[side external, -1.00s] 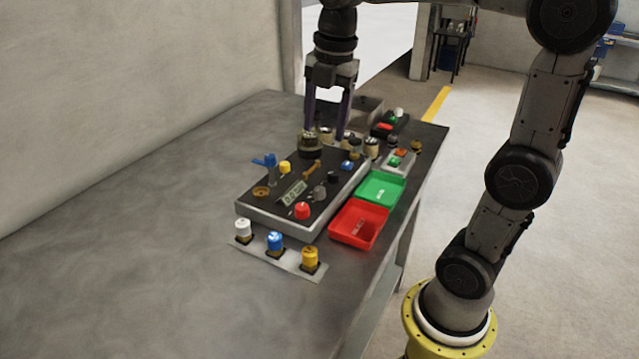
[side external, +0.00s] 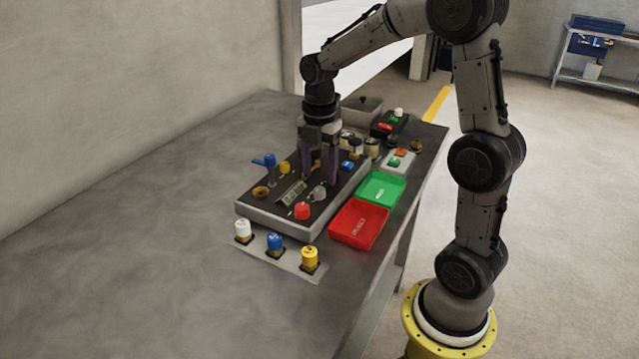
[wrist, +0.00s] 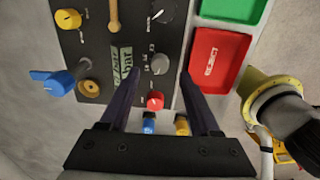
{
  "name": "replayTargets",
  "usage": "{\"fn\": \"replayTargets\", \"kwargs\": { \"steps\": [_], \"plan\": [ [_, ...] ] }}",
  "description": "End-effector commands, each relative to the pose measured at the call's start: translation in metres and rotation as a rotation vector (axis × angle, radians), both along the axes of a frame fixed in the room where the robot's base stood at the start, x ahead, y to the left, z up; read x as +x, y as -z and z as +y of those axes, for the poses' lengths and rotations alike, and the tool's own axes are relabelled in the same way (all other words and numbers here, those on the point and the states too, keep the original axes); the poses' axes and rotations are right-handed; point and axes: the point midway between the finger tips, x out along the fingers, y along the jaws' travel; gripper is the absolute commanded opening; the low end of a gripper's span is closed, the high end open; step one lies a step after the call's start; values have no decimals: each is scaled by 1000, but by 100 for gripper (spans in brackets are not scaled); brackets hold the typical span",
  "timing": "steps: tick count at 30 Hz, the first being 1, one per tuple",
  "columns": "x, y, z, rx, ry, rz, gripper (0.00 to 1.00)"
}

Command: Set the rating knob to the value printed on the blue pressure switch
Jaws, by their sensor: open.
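The dark control panel (side external: 262,212) carries a grey knob (side external: 319,193) and a black dial knob (wrist: 160,12); I cannot read which is the rating knob. My gripper (side external: 320,180) is open, pointing down over the panel. In the wrist view the grey knob (wrist: 159,64) appears between my fingertips (wrist: 161,73); contact cannot be told. A blue pressure switch (side external: 275,242) stands between a white one and a yellow one on the plate in front of the panel. Its print is too small to read. It is partly seen in the wrist view (wrist: 149,123).
The panel also has a red button (side external: 302,211), a yellow knob (side external: 285,167), a blue lever (side external: 268,160) and a small display (side external: 291,193). A red tray (side external: 358,240) and a green tray (side external: 379,202) lie to the right. The table's left is clear.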

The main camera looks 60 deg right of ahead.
Motion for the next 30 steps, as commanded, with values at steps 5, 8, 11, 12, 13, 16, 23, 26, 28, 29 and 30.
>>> {"fn": "replayTargets", "kwargs": {
  "steps": [5,8,11,12,13,16,23,26,28,29,30],
  "plan": [
    [0,26,0,1,0,3,63],
    [-1,34,0,1,0,2,63],
    [0,37,0,0,0,-1,63],
    [0,38,0,0,0,-1,63],
    [0,38,0,0,0,-1,63],
    [0,39,0,0,0,-1,63],
    [0,38,0,0,0,-1,42],
    [0,38,0,0,0,-1,24],
    [0,38,0,0,0,-1,11],
    [0,38,0,0,0,-1,6],
    [0,38,0,0,0,-1,0]
  ]
}}
